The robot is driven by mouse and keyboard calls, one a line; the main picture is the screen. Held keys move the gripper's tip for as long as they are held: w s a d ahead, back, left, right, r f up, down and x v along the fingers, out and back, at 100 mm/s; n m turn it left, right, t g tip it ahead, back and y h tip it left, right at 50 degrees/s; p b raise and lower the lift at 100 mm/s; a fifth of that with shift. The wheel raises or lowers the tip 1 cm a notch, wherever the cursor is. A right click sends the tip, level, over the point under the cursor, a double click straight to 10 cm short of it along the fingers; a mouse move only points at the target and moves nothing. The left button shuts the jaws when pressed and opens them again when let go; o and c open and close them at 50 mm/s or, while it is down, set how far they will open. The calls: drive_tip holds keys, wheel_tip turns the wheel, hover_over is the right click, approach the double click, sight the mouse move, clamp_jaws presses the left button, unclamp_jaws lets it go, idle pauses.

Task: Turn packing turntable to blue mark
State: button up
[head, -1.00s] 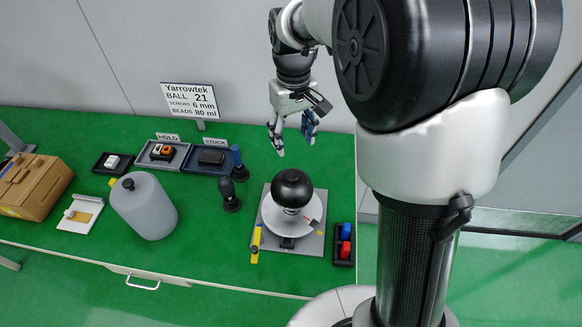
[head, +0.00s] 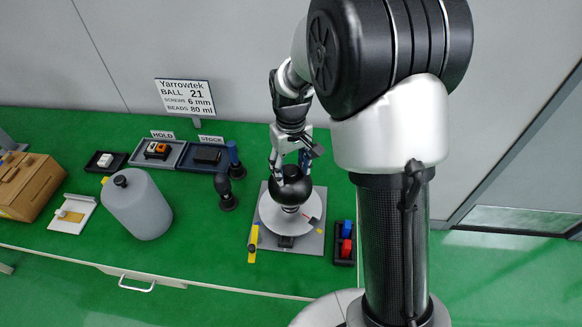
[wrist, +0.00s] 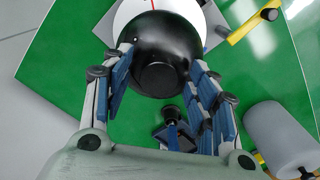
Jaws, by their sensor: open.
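The packing turntable is a white disc (head: 268,213) on a grey square base plate (head: 312,243), with a black ball (head: 300,190) mounted at its middle. A small red mark (head: 313,219) with a dark patch shows on the disc's right side. The disc also shows at the top of the wrist view (wrist: 125,14). My gripper (head: 291,172) is open above the ball, its fingers reaching down beside it. In the wrist view the fingers (wrist: 160,65) stand on either side of the black ball (wrist: 160,72); I cannot tell whether they touch it. No blue mark on the disc is visible.
A yellow bar (head: 253,244) lies along the plate's left edge. A black bin (head: 344,256) with blue and red blocks stands right. A dark knobbed post (head: 226,192) and a grey cylinder (head: 138,207) stand left. Trays marked HOLD (head: 157,152) and STOCK (head: 207,157) lie behind.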

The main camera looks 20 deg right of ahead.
clamp_jaws()
idle(0.6)
